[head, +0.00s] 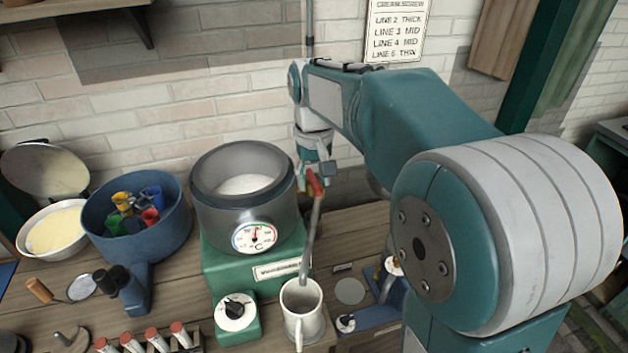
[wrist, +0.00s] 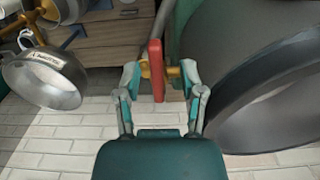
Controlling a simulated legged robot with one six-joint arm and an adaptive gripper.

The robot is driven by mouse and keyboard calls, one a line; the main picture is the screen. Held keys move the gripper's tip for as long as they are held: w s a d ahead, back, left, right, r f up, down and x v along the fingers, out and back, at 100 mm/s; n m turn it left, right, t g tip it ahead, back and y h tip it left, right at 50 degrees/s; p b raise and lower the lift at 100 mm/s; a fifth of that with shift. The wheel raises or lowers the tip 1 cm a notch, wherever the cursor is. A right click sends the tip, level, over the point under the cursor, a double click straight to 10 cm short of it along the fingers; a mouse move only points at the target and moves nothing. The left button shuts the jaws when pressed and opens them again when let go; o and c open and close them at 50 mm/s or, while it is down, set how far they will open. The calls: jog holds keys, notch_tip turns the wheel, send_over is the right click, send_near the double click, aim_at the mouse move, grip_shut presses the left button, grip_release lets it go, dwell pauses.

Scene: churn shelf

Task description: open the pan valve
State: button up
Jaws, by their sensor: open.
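The pan (head: 207,208) is a dark grey round vessel with white liquid inside and a dial on its front. It also fills the right of the wrist view (wrist: 275,85). The pan valve's red lever (head: 315,185) is at the pan's right side, and a brass stem (wrist: 173,72) shows beside it in the wrist view. My gripper (wrist: 161,76) is open, with the red lever between its fingers; I cannot tell whether either finger touches it. In the head view my gripper (head: 317,160) is just behind the lever, partly hidden.
A grey pipe or rod (head: 311,235) slopes from near the lever to a white mug (head: 302,312). The pan stands on a green base (head: 225,272). A blue bowl (head: 175,222) of coloured pieces is on the left. A brick wall (head: 230,100) is behind.

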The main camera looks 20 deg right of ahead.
jog(key=shift+f, duration=0.3)
jog(key=shift+d, duration=0.1)
jog(key=shift+d, duration=0.1)
grip_shut()
